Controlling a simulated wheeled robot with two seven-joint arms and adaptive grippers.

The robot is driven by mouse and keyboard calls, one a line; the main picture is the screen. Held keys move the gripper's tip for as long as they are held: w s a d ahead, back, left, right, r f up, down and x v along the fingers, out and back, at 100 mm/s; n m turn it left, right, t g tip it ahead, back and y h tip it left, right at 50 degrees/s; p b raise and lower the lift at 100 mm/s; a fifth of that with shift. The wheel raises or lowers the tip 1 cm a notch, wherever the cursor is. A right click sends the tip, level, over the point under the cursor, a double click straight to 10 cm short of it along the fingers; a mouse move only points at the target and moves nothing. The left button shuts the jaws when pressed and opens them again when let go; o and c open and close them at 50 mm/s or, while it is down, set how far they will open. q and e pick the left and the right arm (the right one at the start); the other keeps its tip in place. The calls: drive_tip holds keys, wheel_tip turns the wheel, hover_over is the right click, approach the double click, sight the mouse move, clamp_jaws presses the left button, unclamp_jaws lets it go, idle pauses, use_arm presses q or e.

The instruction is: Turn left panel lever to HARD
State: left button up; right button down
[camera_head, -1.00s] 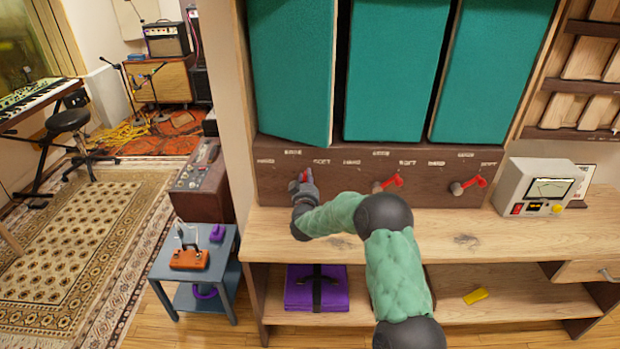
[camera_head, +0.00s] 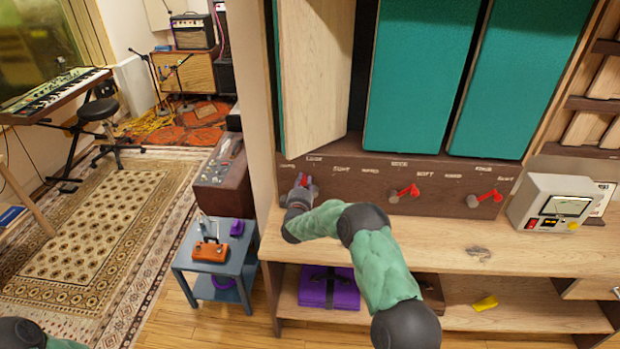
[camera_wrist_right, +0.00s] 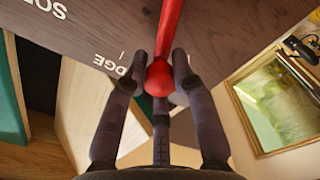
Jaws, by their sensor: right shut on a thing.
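The left panel (camera_head: 315,80) stands turned, showing a bare wood face with a thin teal strip at its left. Its red lever (camera_head: 307,181) on the dark label board (camera_head: 375,188) is mostly hidden behind my right gripper (camera_head: 299,189). In the right wrist view the red lever (camera_wrist_right: 168,32) ends in a round knob between the fingers of my right gripper (camera_wrist_right: 160,82), which is shut on it. Labels ending in EDGE and starting SO show upside down there. My left gripper is out of view; only part of that arm shows at bottom left.
The middle lever (camera_head: 404,193) and right lever (camera_head: 485,198) sit further right, below teal panels. A grey meter box (camera_head: 550,203) stands on the wooden desk (camera_head: 440,240). A small blue-grey table (camera_head: 185,258) stands left of the desk. Purple folded cloth (camera_head: 328,288) lies on the lower shelf.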

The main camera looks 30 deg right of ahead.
drive_tip(key=shift+w+a+f+n+p, duration=0.25)
drive_tip(key=shift+a+n, duration=0.2)
drive_tip(key=shift+n, duration=0.35)
drive_tip(key=shift+w+a+f+n+p, duration=0.15)
drive_tip(key=shift+w+a+n, duration=0.25)
drive_tip(key=shift+n, duration=0.4)
drive_tip(key=shift+w+a+f+n+p, duration=0.15)
drive_tip(key=shift+w+a+n+p, duration=0.25)
drive_tip(key=shift+n, duration=0.4)
drive_tip(key=shift+s+a+f, duration=0.1)
drive_tip(key=shift+s+a, duration=0.05)
drive_tip(key=c, duration=1.4)
unclamp_jaws()
drive_tip(key=o, duration=0.4)
drive_tip(key=shift+a+f, duration=0.1)
drive_tip(key=shift+f, duration=0.1)
drive_tip(key=shift+f, duration=0.1)
